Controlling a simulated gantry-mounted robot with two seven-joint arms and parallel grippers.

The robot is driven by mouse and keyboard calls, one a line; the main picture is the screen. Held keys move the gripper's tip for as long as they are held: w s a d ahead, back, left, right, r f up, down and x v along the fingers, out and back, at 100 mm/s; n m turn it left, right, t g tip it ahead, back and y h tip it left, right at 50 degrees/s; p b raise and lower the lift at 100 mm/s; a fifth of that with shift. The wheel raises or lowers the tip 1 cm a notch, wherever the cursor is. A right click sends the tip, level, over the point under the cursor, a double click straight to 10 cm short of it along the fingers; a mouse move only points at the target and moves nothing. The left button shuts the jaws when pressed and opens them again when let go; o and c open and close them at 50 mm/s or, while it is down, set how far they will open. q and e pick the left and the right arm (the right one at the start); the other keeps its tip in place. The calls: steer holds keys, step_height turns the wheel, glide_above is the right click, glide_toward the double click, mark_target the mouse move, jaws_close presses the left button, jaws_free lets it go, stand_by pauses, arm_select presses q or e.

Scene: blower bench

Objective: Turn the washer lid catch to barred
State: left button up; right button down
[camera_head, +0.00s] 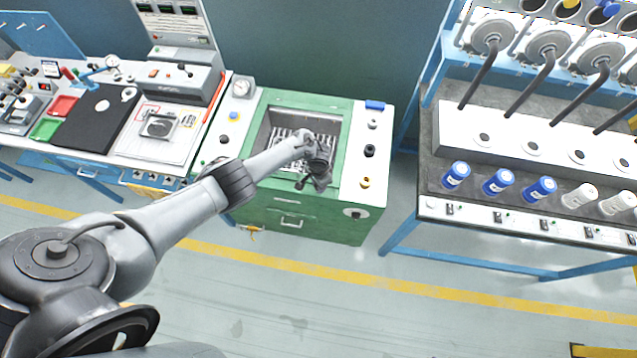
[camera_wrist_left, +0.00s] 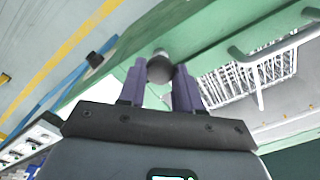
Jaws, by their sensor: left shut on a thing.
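The washer (camera_head: 338,228) is a green cabinet with white side panels. Its top is open and a white wire basket (camera_head: 284,134) shows inside; the basket also shows in the left wrist view (camera_wrist_left: 268,72). My left gripper (camera_head: 313,184) is over the washer's front rim, below the opening. In the left wrist view its two purple-grey fingers (camera_wrist_left: 160,88) are shut on a dark round knob at the green rim, which I take as the lid catch (camera_wrist_left: 160,69). The gripper hides the catch in the head view, and I cannot read its setting. My right gripper is not in view.
The washer's right panel carries several knobs (camera_head: 369,151), and a gauge (camera_head: 243,88) stands at its back left. A bench with a black mat (camera_head: 88,125) is on the left. The floor in front is clear.

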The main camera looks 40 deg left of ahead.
arm_select(q)
steer(key=o, duration=1)
steer(key=shift+o, duration=0.2)
steer(key=shift+r, duration=0.1)
step_height(320, 180, up, 11)
steer(key=p, duration=0.4)
